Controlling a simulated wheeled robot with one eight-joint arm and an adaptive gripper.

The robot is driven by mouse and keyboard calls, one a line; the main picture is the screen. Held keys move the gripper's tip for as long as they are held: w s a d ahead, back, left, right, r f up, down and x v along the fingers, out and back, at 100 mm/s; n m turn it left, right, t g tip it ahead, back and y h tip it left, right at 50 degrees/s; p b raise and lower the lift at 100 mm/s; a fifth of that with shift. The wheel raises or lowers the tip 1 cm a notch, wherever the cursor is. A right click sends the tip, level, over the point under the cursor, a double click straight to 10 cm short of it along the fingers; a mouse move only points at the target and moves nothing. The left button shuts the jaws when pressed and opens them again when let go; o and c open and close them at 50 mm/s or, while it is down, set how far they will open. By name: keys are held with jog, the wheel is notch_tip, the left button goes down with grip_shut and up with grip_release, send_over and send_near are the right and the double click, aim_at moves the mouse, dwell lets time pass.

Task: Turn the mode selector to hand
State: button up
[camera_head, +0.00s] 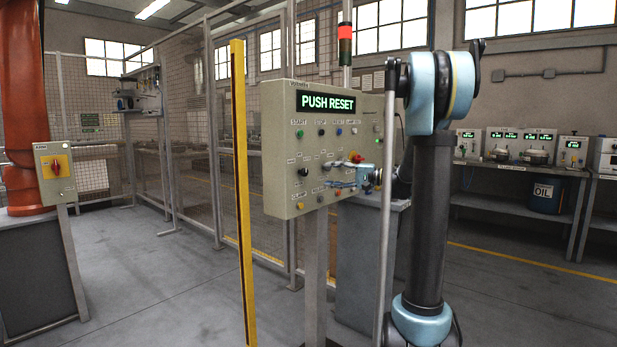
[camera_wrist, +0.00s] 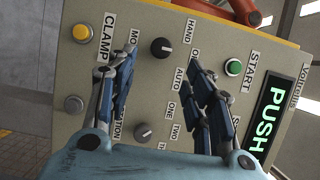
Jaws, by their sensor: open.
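The mode selector (camera_wrist: 161,47) is a round black knob on the beige control panel (camera_wrist: 213,32), with HAND and AUTO labels beside it. Which label it points to is not clear. It shows small at the left of the panel in the head view (camera_head: 303,172). My gripper (camera_wrist: 162,62) is open and empty. Its blue-grey fingers reach toward the panel, and the selector appears between and just beyond the fingertips in the wrist view. I cannot see any contact. In the head view my gripper (camera_head: 344,182) is in front of the panel's right part.
A second black knob (camera_wrist: 143,131) marked ONE and TWO sits close by. The green START button (camera_wrist: 233,67) and yellow CLAMP button (camera_wrist: 81,33) are near. The display (camera_head: 325,103) reads PUSH RESET. A yellow post (camera_head: 242,190) stands left of the panel.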

aim_at(306, 173)
jog(key=x, duration=0.9)
jog(key=shift+a, duration=0.15)
jog(key=c, duration=1)
